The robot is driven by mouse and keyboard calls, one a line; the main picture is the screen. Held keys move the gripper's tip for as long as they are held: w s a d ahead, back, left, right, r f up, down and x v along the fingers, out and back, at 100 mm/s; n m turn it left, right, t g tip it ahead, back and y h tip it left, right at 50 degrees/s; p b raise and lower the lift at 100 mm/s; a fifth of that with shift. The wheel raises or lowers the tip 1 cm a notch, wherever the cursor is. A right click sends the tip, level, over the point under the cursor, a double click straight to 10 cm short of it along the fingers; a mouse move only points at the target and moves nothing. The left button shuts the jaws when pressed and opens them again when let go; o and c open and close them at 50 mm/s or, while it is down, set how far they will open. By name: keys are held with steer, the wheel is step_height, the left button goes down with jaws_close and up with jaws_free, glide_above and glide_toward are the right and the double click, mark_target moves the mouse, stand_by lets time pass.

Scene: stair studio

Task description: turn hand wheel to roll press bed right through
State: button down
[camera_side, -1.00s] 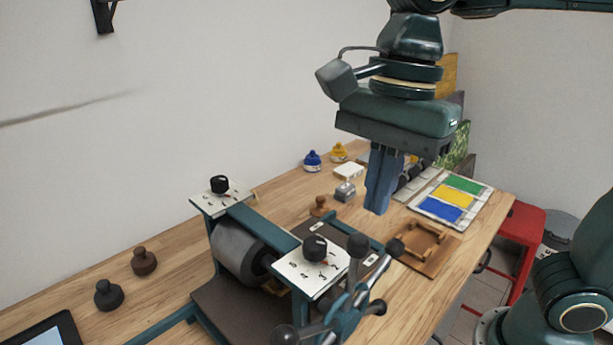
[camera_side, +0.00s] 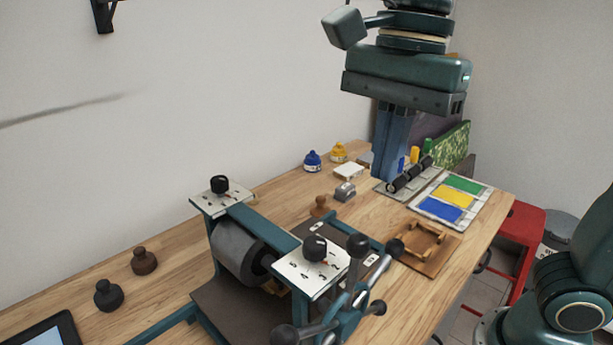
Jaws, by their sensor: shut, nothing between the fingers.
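The roller press stands at the front of the bench, with a grey roller (camera_side: 237,252) between two white dial plates with black knobs. Its dark flat bed (camera_side: 232,312) shows in front of the roller and again behind it. The teal hand wheel (camera_side: 347,312) is on the press's right side, with several spokes ending in dark round knobs. My gripper (camera_side: 385,180) points down, shut and empty, above the back of the bench. It is well apart from the wheel, higher and farther back.
A palette with green, yellow and blue patches (camera_side: 453,200) and a wooden frame (camera_side: 428,247) lie right of the press. Blue (camera_side: 312,161) and yellow (camera_side: 339,152) ink pots stand at the back. Dark stamps (camera_side: 108,294) stand at left. A red stool (camera_side: 520,245) is beyond the bench edge.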

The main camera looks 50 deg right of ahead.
mark_target(299, 331)
steer(key=c, duration=1.5)
jaws_free()
steer(key=shift+a, duration=0.15)
steer(key=a+f, duration=0.1)
steer(key=a, duration=0.1)
steer(key=s+a+f+y, duration=0.1)
steer(key=a+f, duration=0.1)
steer(key=a, duration=0.1)
steer(key=s+a+f+m+t+y, duration=0.1)
steer(key=a, duration=0.2)
steer(key=shift+s+f, duration=0.15)
steer(key=shift+s, duration=0.05)
steer(key=shift+a+f+t+y, duration=0.3)
steer(key=shift+a+f+t, duration=0.2)
steer(key=shift+f, duration=0.1)
steer(key=shift+w, duration=0.1)
steer(key=x, duration=1.3)
steer(key=shift+a+f, duration=0.15)
steer(key=shift+f, duration=0.2)
steer(key=shift+w, duration=0.1)
jaws_close()
